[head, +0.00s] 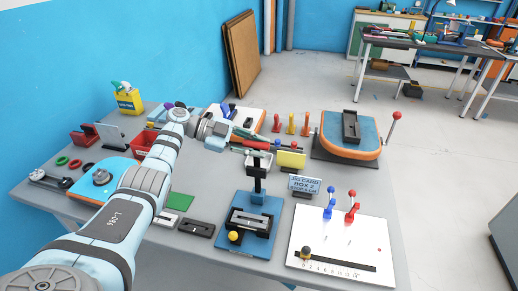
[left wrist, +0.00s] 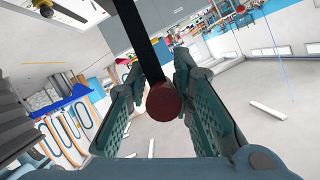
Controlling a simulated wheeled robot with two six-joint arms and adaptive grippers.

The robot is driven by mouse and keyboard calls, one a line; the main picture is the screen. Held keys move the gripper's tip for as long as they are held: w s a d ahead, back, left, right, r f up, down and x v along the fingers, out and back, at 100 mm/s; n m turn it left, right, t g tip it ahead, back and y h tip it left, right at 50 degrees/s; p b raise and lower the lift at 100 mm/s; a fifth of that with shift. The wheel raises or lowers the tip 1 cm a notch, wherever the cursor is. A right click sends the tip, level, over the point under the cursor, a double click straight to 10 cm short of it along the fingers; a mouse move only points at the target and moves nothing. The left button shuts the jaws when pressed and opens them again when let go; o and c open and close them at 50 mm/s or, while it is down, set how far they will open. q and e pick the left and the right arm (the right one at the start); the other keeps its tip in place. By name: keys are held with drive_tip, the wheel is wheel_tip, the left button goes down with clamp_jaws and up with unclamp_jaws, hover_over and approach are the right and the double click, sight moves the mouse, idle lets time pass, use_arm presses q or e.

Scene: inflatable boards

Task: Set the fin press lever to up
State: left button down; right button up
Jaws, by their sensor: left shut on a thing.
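A press with a blue base (head: 233,240) and a black upright post (head: 259,178) stands near the table's front edge. My left gripper (head: 250,144) is at the top of this press, around the red end of its lever. In the left wrist view, the lever's dark red round knob (left wrist: 163,101) sits between the two teal fingers, and its black bar (left wrist: 150,55) runs up and away from it. My left gripper is shut on this knob. The fingers partly hide the lever in the head view, so its exact tilt is hard to tell. My right gripper is not in view.
A white board (head: 340,240) with red and blue levers lies right of the press. An orange-edged blue board (head: 368,135) with a red-knobbed lever (head: 394,117) stands behind it. A small sign (head: 304,185) and a yellow block (head: 291,158) are close by.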

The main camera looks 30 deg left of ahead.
use_arm(q)
drive_tip(key=c, duration=1.7)
unclamp_jaws()
drive_tip(key=shift+o, duration=1.1)
drive_tip(key=shift+w+f, duration=0.2)
drive_tip(key=shift+w, duration=0.1)
drive_tip(key=shift+a, duration=0.1)
drive_tip(key=v, duration=0.7)
drive_tip(key=shift+a, duration=0.25)
drive_tip(key=shift+d, duration=0.1)
